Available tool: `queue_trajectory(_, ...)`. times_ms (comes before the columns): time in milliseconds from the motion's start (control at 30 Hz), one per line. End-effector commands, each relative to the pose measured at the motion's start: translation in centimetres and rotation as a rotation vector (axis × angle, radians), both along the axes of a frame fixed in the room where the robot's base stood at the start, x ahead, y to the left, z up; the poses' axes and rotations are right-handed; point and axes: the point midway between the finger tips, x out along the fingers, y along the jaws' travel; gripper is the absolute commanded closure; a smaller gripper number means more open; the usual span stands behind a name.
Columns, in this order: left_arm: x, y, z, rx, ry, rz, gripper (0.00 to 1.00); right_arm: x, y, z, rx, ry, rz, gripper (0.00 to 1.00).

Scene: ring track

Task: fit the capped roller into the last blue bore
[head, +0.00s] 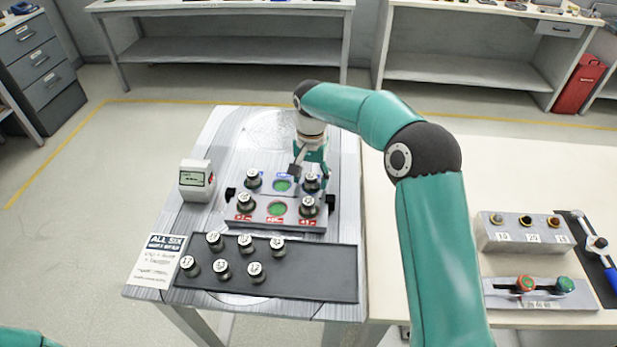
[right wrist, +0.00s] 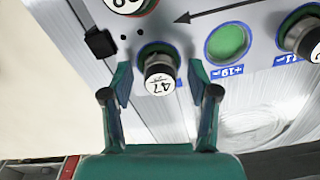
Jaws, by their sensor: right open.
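A capped roller (right wrist: 160,78) with a white top marked 47 stands at a blue-labelled bore of the grey block (head: 262,211). My right gripper (head: 311,178) is over the right end of the block's back row. In the right wrist view my right gripper (right wrist: 160,88) has its teal fingers apart, one on each side of this roller, with gaps visible. I cannot tell how deep the roller sits. The middle blue bore (right wrist: 227,42) shows a bare green bottom. The other blue bore holds a roller (head: 253,180). My left gripper is out of view.
The front red row has rollers at both ends and an empty middle bore (head: 277,209). A dark tray (head: 320,272) holds several capped rollers. A small box (head: 196,180) and a printed card (head: 157,262) lie left. A bored fixture (head: 525,233) stands on the right table.

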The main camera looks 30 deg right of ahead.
Motion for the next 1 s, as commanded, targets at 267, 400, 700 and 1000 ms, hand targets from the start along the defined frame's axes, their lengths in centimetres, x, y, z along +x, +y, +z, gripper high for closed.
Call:
queue_trajectory(267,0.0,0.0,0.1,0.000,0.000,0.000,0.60,0.2,0.1,4.4,0.001,-0.006,0.001,0.40)
queue_trajectory(400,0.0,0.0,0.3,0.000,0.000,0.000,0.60,0.2,0.0,7.4,0.000,-0.007,-0.001,0.40)
queue_trajectory(700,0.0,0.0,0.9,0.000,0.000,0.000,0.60,0.1,0.0,11.4,-0.001,-0.002,0.000,0.40)
queue_trajectory(1000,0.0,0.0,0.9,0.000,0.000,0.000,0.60,0.1,0.0,11.9,0.000,-0.001,0.001,0.40)
